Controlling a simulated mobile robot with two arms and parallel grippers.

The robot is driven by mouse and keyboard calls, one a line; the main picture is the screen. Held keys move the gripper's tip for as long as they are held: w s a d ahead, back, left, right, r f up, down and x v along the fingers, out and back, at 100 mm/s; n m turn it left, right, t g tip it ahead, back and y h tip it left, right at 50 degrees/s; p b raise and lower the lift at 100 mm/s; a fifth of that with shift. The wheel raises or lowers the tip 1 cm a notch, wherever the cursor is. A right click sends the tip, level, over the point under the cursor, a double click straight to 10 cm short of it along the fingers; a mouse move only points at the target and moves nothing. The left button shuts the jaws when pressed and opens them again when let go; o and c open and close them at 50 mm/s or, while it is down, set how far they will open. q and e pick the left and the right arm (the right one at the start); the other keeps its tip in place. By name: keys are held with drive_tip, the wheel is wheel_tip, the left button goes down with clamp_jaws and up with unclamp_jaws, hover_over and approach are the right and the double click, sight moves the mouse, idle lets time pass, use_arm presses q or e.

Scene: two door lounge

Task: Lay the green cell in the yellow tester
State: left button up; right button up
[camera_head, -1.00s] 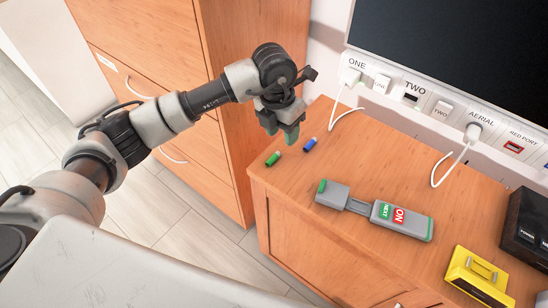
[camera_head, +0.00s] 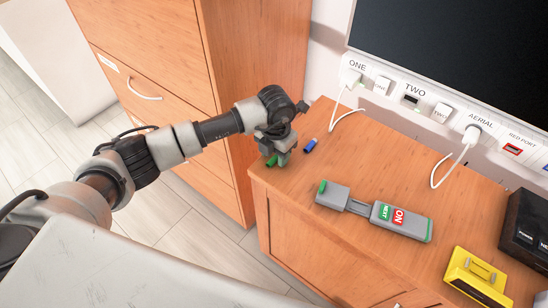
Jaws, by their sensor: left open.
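The green cell (camera_head: 272,161) lies on the wooden cabinet top near its left end, partly hidden by my left gripper. My left gripper (camera_head: 276,157) is low over it, open, with its fingers at or around the cell; I cannot tell whether they touch it. The yellow tester (camera_head: 475,277) sits at the lower right of the cabinet top, with a slot in its upper face. My right gripper is not in view.
A blue cell (camera_head: 310,145) lies just right of my left gripper. A grey remote (camera_head: 400,220) with its cover (camera_head: 333,194) slid out lies mid-top. A black box (camera_head: 525,228) stands at the right. White cables and a socket strip (camera_head: 440,108) run along the wall below the screen.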

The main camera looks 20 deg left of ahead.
use_arm(q)
drive_tip(key=shift+c, duration=0.4)
clamp_jaws()
